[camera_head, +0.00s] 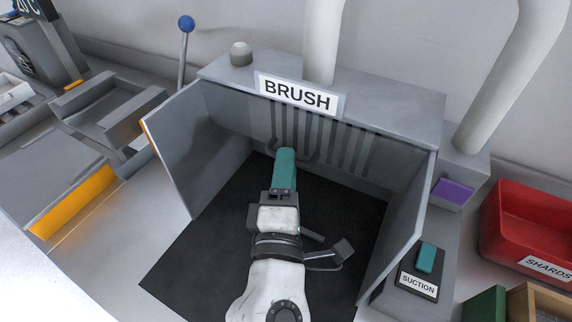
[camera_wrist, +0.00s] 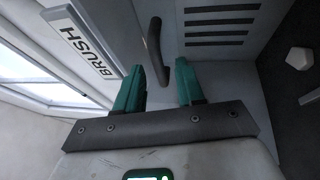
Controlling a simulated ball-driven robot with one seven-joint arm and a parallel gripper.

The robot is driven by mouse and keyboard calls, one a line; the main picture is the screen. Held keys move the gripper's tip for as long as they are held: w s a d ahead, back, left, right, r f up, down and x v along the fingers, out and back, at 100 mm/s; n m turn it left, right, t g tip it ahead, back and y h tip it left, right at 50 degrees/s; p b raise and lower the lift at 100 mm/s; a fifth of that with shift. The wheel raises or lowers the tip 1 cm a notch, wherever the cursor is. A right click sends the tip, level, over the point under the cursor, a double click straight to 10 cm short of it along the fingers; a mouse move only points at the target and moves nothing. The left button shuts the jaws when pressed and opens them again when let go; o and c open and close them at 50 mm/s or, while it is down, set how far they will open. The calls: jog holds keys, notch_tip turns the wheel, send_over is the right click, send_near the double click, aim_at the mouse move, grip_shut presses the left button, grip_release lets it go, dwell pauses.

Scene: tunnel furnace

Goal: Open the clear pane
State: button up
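The clear pane is hard to make out in the booth front under the BRUSH sign (camera_head: 298,94), and its outline is not distinct. A dark curved bar handle (camera_wrist: 154,48) shows in the wrist view, just beyond my fingertips and roughly in line with the gap between them. My gripper (camera_head: 286,155) reaches into the booth opening with its teal fingers toward the back. In the wrist view the two fingers (camera_wrist: 160,68) stand apart with nothing between them. I cannot tell whether either finger touches the handle.
Grey side walls (camera_head: 181,150) flank the booth, above a black mat (camera_head: 210,240). Slots (camera_wrist: 220,22) line the back. At right are a suction switch (camera_head: 425,258), a purple block (camera_head: 453,190) and a red shards bin (camera_head: 525,225). White pipes (camera_head: 322,40) rise behind.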

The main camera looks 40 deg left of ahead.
jog(key=shift+w+a, duration=0.1)
grip_shut()
dwell(0.4)
dwell(0.3)
